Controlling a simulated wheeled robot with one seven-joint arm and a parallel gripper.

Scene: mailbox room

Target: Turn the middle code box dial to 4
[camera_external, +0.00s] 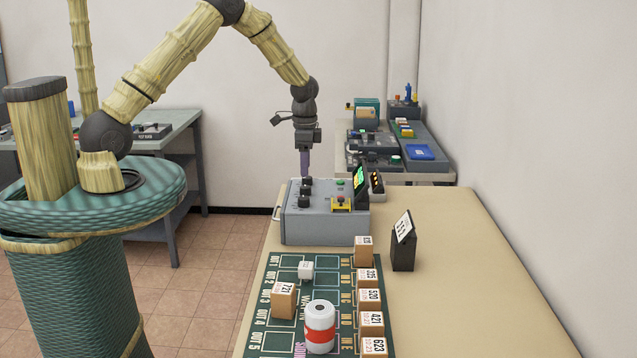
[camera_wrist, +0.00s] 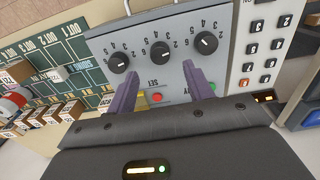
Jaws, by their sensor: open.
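The grey code box (camera_external: 325,225) stands on the near table, with three black dials in a row on its top. In the wrist view the middle dial (camera_wrist: 160,53) sits between the left dial (camera_wrist: 118,62) and the right dial (camera_wrist: 206,42). Numbers ring each dial; the middle dial's setting is too small to read surely. My gripper (camera_wrist: 161,78) is open and empty, its purple fingers spread to either side, below the middle dial in the picture. In the external view my gripper (camera_external: 304,174) points down over the far end of the dial row. Contact cannot be told.
A green sorting mat (camera_external: 283,317) with several boxes and a white-and-red can (camera_external: 320,325) lies nearer. A black sign (camera_external: 403,242) stands right; the table's right side is clear.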

